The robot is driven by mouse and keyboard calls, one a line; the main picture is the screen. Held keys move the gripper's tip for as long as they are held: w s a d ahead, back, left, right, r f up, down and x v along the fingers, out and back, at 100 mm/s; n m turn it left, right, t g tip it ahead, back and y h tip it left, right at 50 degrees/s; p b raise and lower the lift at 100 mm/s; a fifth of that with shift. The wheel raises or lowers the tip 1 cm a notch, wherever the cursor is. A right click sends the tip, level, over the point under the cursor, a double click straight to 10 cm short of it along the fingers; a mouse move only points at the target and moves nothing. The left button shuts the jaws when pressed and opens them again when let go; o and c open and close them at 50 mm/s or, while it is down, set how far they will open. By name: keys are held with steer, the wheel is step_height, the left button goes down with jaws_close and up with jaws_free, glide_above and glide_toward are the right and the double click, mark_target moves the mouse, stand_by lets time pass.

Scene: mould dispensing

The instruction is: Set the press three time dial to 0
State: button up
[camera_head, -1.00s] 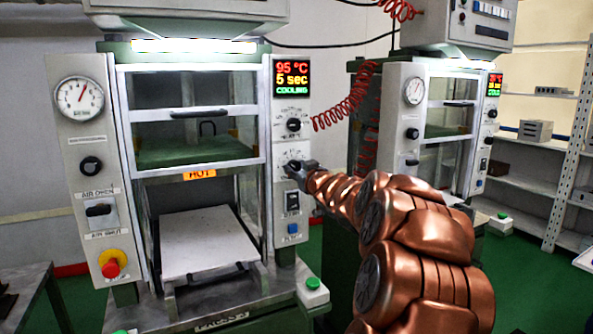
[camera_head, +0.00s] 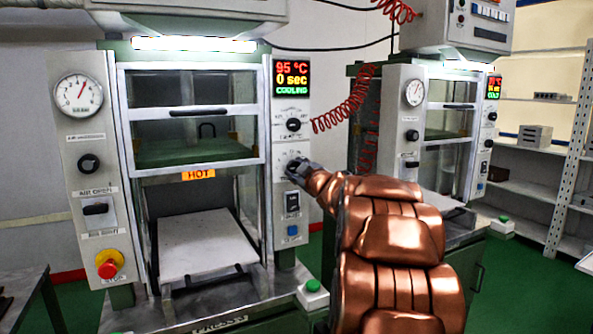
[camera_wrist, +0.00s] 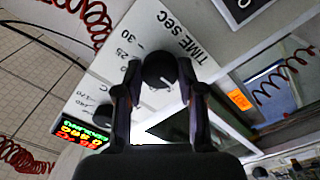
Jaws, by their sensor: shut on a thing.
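The near press has a label on its lower front that looks like PRESS 3. Its display (camera_head: 291,78) reads 95 °C, 0 sec, COOLING. In the wrist view the black time dial (camera_wrist: 157,68), marked TIME sec, sits between the two fingers of my gripper (camera_wrist: 159,84). The fingers are shut on it from both sides, and its white pointer line shows. In the head view my gripper (camera_head: 298,170) covers most of the dial on the right panel. The same display shows at an angle in the wrist view (camera_wrist: 82,133).
The temperature dial (camera_head: 293,124) is just above my gripper; a black switch (camera_head: 292,201) and blue button (camera_head: 292,230) are below. A HOT label (camera_head: 198,174) marks the press. A second press (camera_head: 405,150) and coiled red hose (camera_head: 348,100) stand to the right.

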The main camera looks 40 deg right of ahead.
stand_by(0.4)
steer(key=o, duration=1.1)
steer(key=shift+o, duration=0.2)
steer(key=v, duration=1.2)
